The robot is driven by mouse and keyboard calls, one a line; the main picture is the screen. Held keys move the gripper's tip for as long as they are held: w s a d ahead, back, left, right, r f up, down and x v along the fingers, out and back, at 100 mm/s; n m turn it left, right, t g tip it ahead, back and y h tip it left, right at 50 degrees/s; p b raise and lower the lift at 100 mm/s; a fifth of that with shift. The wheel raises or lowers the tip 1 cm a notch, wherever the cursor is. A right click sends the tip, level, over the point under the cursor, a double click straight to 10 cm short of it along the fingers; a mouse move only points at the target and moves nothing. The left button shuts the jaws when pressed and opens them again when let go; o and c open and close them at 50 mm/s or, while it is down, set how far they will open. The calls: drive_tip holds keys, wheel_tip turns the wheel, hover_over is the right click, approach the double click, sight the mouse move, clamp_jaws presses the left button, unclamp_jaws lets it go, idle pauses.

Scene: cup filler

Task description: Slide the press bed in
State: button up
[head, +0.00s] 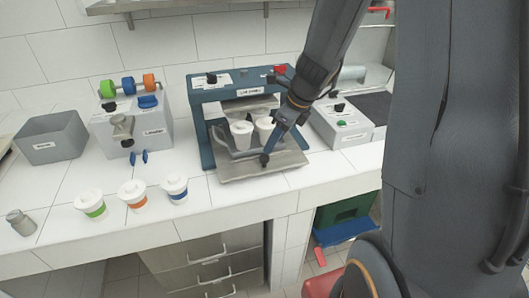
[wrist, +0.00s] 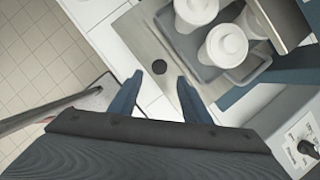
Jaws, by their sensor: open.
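The press bed (head: 265,170) is a grey metal plate sticking out of the front of the blue press (head: 206,150). A grey tray (wrist: 187,62) on the bed holds white cups (head: 241,135). In the wrist view the bed (wrist: 140,40) has a dark round knob (wrist: 166,70) near its front edge. My gripper (head: 271,148) is over the front of the bed. In the wrist view my gripper (wrist: 160,80) is open, with its two fingers apart on either side of the knob's line and nothing between them. I cannot tell whether they touch the bed.
Three lidded cups with green (head: 92,205), orange (head: 134,196) and blue (head: 175,189) bands stand on the counter to the left. A grey bin (head: 50,138) and a dispenser box (head: 133,128) are behind them. A control box (head: 342,123) stands right of the press.

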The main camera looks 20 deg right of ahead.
sight(265, 157)
drive_tip(key=x, duration=0.7)
drive_tip(key=shift+a+f, duration=0.1)
clamp_jaws()
